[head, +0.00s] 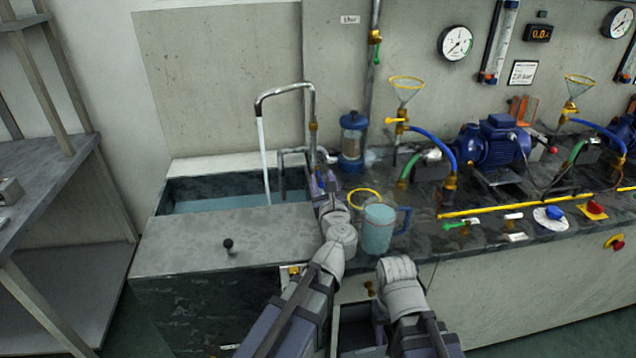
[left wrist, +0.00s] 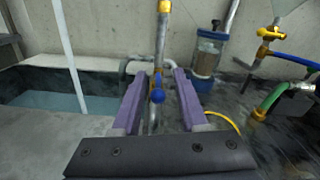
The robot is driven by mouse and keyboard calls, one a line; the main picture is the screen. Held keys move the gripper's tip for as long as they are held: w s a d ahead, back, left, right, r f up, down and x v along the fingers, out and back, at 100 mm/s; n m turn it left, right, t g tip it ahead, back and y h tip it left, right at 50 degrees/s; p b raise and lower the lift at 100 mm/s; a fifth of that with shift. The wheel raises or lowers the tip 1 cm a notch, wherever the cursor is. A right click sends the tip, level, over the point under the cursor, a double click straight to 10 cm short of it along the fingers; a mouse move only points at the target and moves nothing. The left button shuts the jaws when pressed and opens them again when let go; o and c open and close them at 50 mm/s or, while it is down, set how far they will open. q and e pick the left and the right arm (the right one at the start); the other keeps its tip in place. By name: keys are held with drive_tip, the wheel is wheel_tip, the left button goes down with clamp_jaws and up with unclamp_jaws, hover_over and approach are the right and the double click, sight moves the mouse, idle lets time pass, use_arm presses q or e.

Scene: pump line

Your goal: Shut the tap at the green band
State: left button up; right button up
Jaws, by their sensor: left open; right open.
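The tap's bent steel spout (head: 284,90) stands behind the sink, and a water stream (head: 265,160) runs from it into the sink. My left gripper (head: 321,181) is at the tap's riser. In the left wrist view, the tap's blue handle (left wrist: 158,96) shows between its two open purple fingers (left wrist: 153,100), with no clear contact. My right gripper (head: 378,322) is low in front of the counter by the open drawer, mostly hidden by my arm. I cannot make out a green band on the tap or sink.
A clear jug of water (head: 378,230) with a blue handle stands on the counter right of my left arm, near a yellow ring (head: 365,199). A blue filter canister (head: 353,140) stands behind. Funnels, hoses and a blue pump (head: 490,145) fill the right.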

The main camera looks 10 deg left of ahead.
sight(318, 170)
use_arm(q)
wheel_tip(318, 170, down, 3)
drive_tip(key=shift+r+b, duration=0.1)
drive_tip(key=shift+b, duration=0.7)
use_arm(e)
wheel_tip(318, 170, down, 3)
drive_tip(key=shift+r, duration=0.2)
use_arm(q)
drive_tip(key=shift+w+r, duration=0.1)
drive_tip(key=x, duration=0.7)
drive_tip(key=shift+w+a, duration=0.2)
drive_tip(key=shift+w, duration=0.15)
clamp_jaws()
